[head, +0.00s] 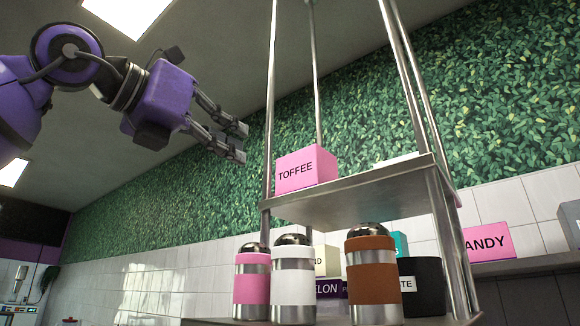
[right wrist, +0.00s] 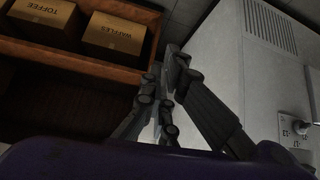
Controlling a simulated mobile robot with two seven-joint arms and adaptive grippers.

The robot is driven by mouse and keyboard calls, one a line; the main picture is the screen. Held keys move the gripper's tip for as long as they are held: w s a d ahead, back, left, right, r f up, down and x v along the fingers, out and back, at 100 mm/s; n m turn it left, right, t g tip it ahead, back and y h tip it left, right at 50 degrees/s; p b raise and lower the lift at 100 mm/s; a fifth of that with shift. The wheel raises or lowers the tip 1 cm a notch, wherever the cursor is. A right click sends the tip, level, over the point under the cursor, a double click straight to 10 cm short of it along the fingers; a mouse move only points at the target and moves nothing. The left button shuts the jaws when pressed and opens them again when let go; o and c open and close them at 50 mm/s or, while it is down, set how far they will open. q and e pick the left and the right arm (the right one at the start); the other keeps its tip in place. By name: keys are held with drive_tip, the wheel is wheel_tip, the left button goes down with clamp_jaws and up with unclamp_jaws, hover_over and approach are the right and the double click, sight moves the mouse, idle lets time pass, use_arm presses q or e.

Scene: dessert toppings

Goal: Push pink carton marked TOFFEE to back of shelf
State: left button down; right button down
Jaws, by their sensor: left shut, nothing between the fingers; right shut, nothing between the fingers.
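The pink carton marked TOFFEE (head: 306,169) stands upright on the upper metal shelf (head: 350,190), at its left end by the left post. My left gripper (head: 238,143) is shut and empty. In the head view it is up and to the left of the carton, apart from it, its fingers pointing toward the left post. My right gripper (right wrist: 165,95) is shut and empty in the right wrist view, away from the pink carton, which that view does not show. How deep the shelf is behind the carton is hard to tell from this low angle.
Metal posts (head: 268,110) frame the shelf. A flat white item (head: 400,159) lies at its right. Below stand pink (head: 252,278), white (head: 292,280) and brown (head: 373,275) banded shakers. The right wrist view shows a wooden crate (right wrist: 75,62) with brown TOFFEE (right wrist: 45,15) and WAFFLES (right wrist: 115,35) boxes.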

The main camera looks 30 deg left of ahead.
sight(297, 173)
use_arm(q)
drive_tip(key=w, duration=0.4)
drive_tip(key=w+d+p, duration=0.1)
drive_tip(key=w, duration=0.3)
drive_tip(key=w+d+p, duration=0.1)
drive_tip(key=w, duration=0.3)
drive_tip(key=shift+w+p, duration=0.35)
drive_tip(key=shift+w, duration=0.1)
